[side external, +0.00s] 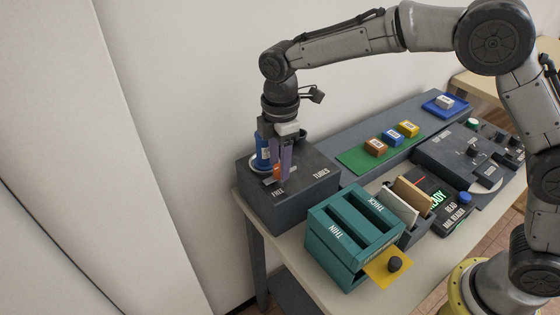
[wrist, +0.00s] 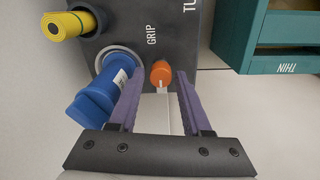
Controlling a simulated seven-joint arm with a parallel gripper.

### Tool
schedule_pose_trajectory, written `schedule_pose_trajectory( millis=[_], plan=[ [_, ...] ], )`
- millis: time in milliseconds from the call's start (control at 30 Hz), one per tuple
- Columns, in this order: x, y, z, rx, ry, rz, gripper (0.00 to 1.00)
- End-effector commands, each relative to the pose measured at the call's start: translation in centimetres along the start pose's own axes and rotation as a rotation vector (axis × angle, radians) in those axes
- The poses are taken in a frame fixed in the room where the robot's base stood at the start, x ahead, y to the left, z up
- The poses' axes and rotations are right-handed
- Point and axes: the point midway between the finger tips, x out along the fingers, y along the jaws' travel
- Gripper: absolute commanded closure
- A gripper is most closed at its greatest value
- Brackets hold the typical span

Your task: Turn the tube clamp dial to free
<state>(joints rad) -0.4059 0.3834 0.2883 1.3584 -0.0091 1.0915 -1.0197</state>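The tube clamp dial is a small orange knob (wrist: 161,73) on top of the dark grey tubes box (side external: 300,182). It also shows in the side view (side external: 277,171), partly hidden by the fingers. The label GRIP is near it in the wrist view, and FREE in the side view. A pale mark shows on the dial's lower part in the wrist view. My gripper (side external: 284,160) points down over the box, its purple fingers open on either side of the dial, with gaps showing in the wrist view. A blue tube (wrist: 101,88) stands in a socket beside the left finger.
A yellow tube (wrist: 69,25) is in another socket of the box. A teal slotted box (side external: 350,237) stands to the right, near a dark mail reader (side external: 450,205). A green mat (side external: 362,160) with small blocks lies behind. The wall is close on the left.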

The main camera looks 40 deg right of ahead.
Motion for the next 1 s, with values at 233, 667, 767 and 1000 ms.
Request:
schedule_pose_trajectory(
  millis=[233,667,767,1000],
  plan=[
    [0.2,-0.1,0.1,0.001,-0.003,-0.004,0.36],
    [-3.8,0.0,0.0,0.001,0.000,0.000,0.36],
    [-5.9,0.1,0.0,0.001,0.000,0.001,0.36],
    [-10.1,0.0,0.0,0.001,0.000,-0.001,0.36]
  ],
)
